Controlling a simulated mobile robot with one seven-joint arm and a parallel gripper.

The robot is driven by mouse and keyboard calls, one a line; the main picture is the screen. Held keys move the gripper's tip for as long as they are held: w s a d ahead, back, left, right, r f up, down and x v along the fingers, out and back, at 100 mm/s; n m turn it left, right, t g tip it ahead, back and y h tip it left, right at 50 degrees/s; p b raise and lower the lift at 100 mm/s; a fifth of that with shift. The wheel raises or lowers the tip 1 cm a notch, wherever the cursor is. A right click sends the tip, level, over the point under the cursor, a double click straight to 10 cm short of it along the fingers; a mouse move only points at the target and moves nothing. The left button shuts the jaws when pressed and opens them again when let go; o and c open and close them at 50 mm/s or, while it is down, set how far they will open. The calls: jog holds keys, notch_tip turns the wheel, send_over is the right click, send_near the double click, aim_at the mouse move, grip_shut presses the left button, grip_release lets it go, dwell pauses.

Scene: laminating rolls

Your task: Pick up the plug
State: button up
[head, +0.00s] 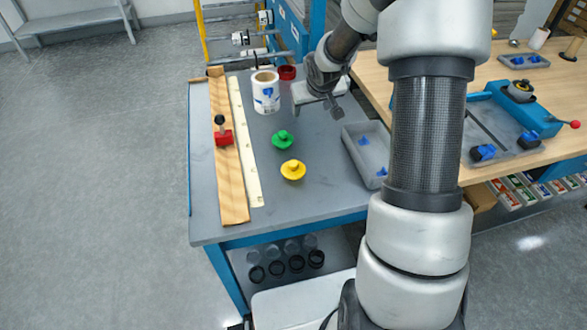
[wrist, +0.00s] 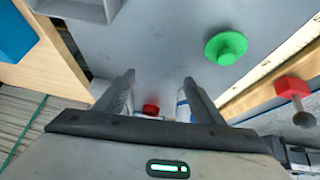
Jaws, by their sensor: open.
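Several coloured plug-like pieces are on the grey table; I cannot tell which one is the plug. A green knobbed piece (head: 282,139) lies mid-table, with a yellow one (head: 292,170) nearer the front. A red round piece (head: 287,72) sits at the back beside the white roll. My gripper (head: 317,108) is over the table's back right, right of the white roll. In the wrist view my gripper (wrist: 159,79) is open and empty, with the red piece (wrist: 151,108) showing in the gap, partly hidden. The green piece (wrist: 226,47) is right of the fingers.
A white roll (head: 265,100) stands at the back left. A wooden board (head: 232,180) with a red clamp (head: 223,138) and a pale strip (head: 245,150) lie along the left. A grey tray (head: 356,140) is at the right. The front middle is clear.

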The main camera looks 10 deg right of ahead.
jog(key=s+a+r+m+g, duration=0.3)
jog(key=s+r+g, duration=0.15)
jog(key=s, duration=0.25)
notch_tip(320, 180, up, 6)
jog(key=m+g, duration=0.2)
send_over(293, 164)
jog(key=shift+y, duration=0.4)
jog(key=f+b, duration=0.1)
jog(key=f, duration=0.4)
jog(key=f+b, duration=0.1)
jog(key=f, duration=0.4)
jog(key=shift+d+f, duration=0.2)
jog(key=shift+f, duration=0.15)
jog(key=shift+a+f+b, duration=0.15)
jog(key=shift+f+b, duration=0.9)
jog(key=shift+f, duration=2.1)
jog(key=shift+r, duration=0.1)
jog(key=c, duration=0.9)
